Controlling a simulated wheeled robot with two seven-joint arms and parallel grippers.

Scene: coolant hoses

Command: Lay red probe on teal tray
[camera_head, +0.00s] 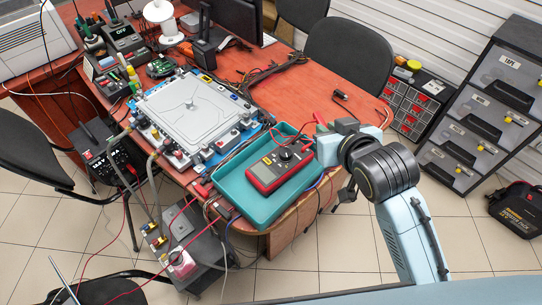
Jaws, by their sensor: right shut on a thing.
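The teal tray (236,197) sits at the near edge of the red-brown desk. A red multimeter with a grey screen (267,174) lies in it. Red and dark leads run over the meter's top end. My right gripper (325,129) is over the desk at the tray's far right corner, outside the tray. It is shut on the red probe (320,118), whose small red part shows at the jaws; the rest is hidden. My left gripper is not in view.
A grey plate fixture (190,104) with coloured fittings and hoses stands left of the tray. Cables (268,72) lie behind it. Black chairs (349,58) stand beyond the desk, and drawer cabinets (481,115) stand at right. The tray's near left part is bare.

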